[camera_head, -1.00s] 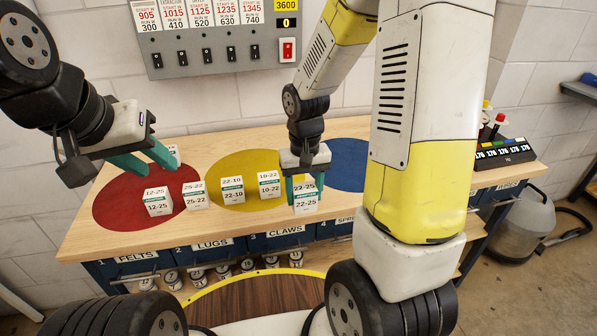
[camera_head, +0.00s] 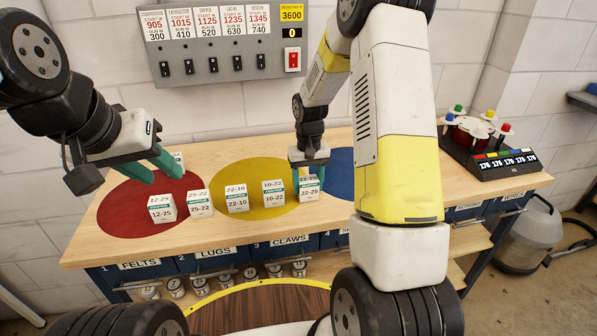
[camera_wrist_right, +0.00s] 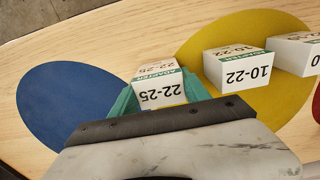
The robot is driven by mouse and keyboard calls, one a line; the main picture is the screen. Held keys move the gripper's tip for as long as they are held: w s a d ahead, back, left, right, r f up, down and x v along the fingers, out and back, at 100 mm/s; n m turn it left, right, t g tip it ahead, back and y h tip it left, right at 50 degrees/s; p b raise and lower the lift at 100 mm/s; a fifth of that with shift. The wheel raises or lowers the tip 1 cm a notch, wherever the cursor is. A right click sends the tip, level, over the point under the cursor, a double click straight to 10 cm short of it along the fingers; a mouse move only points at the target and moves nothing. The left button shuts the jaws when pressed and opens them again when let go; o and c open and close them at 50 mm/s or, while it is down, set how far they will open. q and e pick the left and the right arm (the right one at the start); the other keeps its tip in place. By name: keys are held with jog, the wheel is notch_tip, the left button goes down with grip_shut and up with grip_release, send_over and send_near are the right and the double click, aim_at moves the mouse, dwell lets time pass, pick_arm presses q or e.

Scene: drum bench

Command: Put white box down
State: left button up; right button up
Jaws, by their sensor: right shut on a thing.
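My right gripper (camera_head: 309,172) is shut on a white box (camera_head: 309,190) labelled 22-25. The box is upright between the yellow circle (camera_head: 245,205) and the blue circle (camera_head: 340,166), at or close above the wooden bench top; I cannot tell whether it touches. In the right wrist view the box (camera_wrist_right: 161,86) sits between the green fingers, with the blue circle (camera_wrist_right: 70,105) to its left. My left gripper (camera_head: 165,174) is open and empty, above and behind a white 12-25 box (camera_head: 161,209) on the red circle (camera_head: 120,212).
White boxes 25-22 (camera_head: 200,203), 22-10 (camera_head: 237,198) and 10-22 (camera_head: 274,193) stand in a row left of the held box. Another box (camera_head: 179,160) is behind my left fingers. A switch panel (camera_head: 215,65) hangs behind.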

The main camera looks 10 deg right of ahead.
aim_at(308, 179)
jog(key=o, duration=1.5)
jog(key=shift+f, duration=0.1)
jog(key=shift+c, duration=0.2)
notch_tip(308, 179, up, 12)
jog(key=shift+f, duration=0.1)
jog(key=s+r+t+y, duration=0.1)
jog(key=s+r+t, duration=0.2)
jog(key=s+r, duration=0.9)
jog(key=s+a+r+t+y, duration=0.1)
jog(key=s+a+r+t, duration=0.1)
jog(key=s, duration=1)
jog(key=shift+s+r+t, duration=0.15)
jog(key=shift+t, duration=0.45)
